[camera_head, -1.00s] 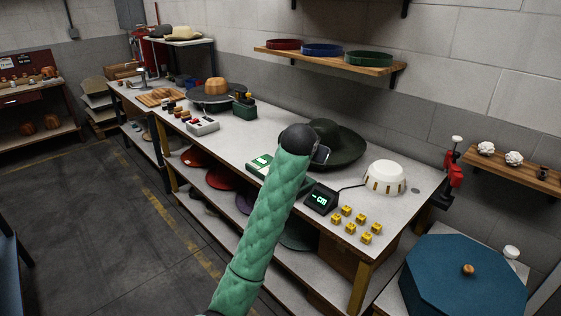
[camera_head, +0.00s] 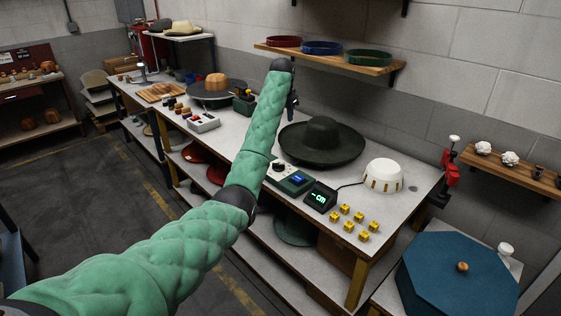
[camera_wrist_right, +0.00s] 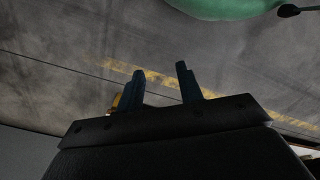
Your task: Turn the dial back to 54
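A green control box with a small blue display (camera_head: 298,179) lies near the bench's front edge in the head view. A dark round dial (camera_head: 279,168) sits on its pale panel, partly beside my left arm. The setting is too small to read. My left gripper (camera_head: 292,104) is raised behind and above the box, apart from the dial. It is small and dark, and whether it is open cannot be told. My right gripper (camera_wrist_right: 160,72) shows in the right wrist view with two fingers apart and nothing between them, over the floor.
A dark wide-brimmed hat (camera_head: 322,139) lies behind the box. To its right are a black readout with green characters (camera_head: 319,196), a white dome (camera_head: 383,175) and several yellow blocks (camera_head: 359,216). A wall shelf (camera_head: 325,55) holds coloured rings above.

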